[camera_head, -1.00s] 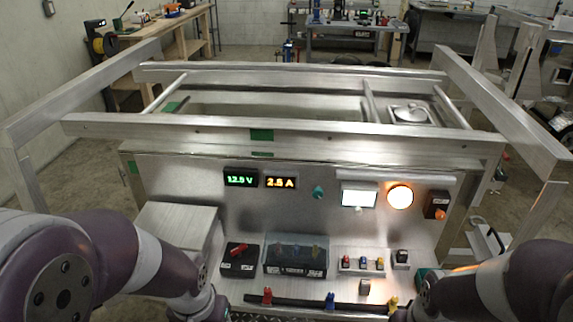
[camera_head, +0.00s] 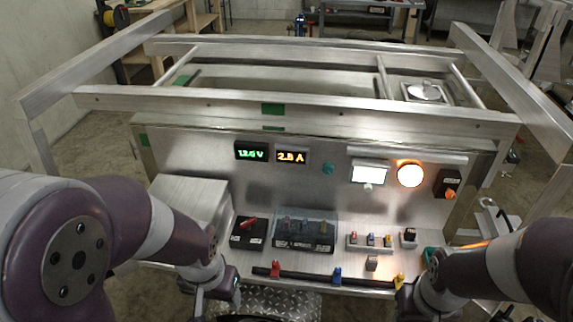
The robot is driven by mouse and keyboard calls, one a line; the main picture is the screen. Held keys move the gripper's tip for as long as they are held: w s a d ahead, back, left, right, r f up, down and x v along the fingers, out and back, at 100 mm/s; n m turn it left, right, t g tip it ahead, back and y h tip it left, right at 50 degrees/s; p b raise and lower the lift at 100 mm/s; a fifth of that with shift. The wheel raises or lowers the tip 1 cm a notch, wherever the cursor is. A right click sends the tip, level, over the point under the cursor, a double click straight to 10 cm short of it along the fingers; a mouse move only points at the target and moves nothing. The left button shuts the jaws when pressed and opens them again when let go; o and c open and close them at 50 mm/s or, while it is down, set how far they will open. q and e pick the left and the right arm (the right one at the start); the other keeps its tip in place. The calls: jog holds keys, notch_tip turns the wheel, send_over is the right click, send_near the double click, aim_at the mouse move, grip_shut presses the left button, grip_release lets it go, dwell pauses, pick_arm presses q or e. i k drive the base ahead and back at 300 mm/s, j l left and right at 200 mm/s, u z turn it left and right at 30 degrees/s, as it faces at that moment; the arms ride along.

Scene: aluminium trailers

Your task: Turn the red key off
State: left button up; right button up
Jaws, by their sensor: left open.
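The red key (camera_head: 249,224) sits on top of a black switch box (camera_head: 248,238) at the left of the trailer's metal shelf. It lies at a slant on the box. My left gripper (camera_head: 215,301) hangs in front of and below the shelf, left of and nearer than the key, and does not touch it. It is open, though its fingers are small and partly cut off at the bottom edge. My right gripper is low at the right, by the right end of the black bar; its wrist shows, but its fingers are hidden or out of frame.
A clear-covered switch block (camera_head: 305,231) stands just right of the key box. A black bar (camera_head: 310,277) with red, blue and yellow clips runs along the shelf's front. Lit displays (camera_head: 251,153) and an orange lamp (camera_head: 410,175) are on the panel. A metal box (camera_head: 190,199) stands left.

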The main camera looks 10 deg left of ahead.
aim_at(246, 224)
jog(key=i+j+z, duration=0.2)
jog(key=j, duration=0.2)
jog(key=i+j+z, duration=0.15)
jog(key=j, duration=0.25)
jog(key=j+z, duration=0.2)
jog(key=j, duration=0.2)
